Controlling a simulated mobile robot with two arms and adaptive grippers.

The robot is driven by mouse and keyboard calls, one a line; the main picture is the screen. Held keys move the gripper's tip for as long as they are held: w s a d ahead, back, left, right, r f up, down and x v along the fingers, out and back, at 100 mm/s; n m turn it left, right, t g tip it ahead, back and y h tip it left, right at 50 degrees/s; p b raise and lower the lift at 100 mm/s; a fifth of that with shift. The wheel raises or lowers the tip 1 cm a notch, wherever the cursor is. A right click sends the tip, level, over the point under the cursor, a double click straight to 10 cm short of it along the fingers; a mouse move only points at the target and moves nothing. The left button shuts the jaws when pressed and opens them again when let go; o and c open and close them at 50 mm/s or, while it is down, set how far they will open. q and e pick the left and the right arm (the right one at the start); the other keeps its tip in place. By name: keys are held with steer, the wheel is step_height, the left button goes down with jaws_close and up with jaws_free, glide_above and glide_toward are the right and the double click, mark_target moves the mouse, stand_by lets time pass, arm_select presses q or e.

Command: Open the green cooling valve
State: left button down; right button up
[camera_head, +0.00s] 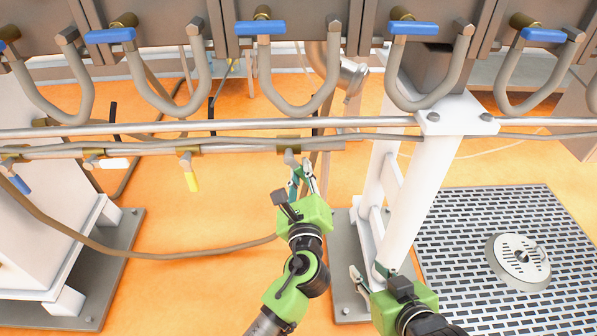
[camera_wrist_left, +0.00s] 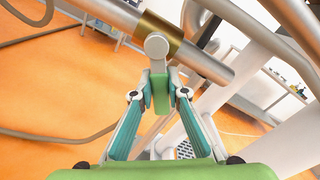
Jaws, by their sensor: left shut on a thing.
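The green cooling valve (camera_wrist_left: 158,45) sits on a grey pipe near its right end. Its green handle (camera_wrist_left: 160,92) hangs down between my left gripper's fingers in the left wrist view. My left gripper (camera_head: 302,172) is shut on this handle, with a fingertip at each side of it. In the head view the valve body (camera_head: 290,156) shows just above the gripper, and the fingers largely hide the handle. My right gripper (camera_head: 370,274) is open and empty at the lower right, beside the white post.
Valves with yellow (camera_head: 191,181), white (camera_head: 113,163) and blue (camera_head: 20,185) handles lie along the same pipe to the left. A long rail (camera_head: 220,126) crosses above it. A white post (camera_head: 425,180) stands to the right. Blue-handled valves with curved hoses line the top.

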stand_by(0.3)
arm_select(q)
steer(key=c, duration=2)
jaws_free()
steer(key=shift+o, duration=0.2)
steer(key=s, duration=1.2)
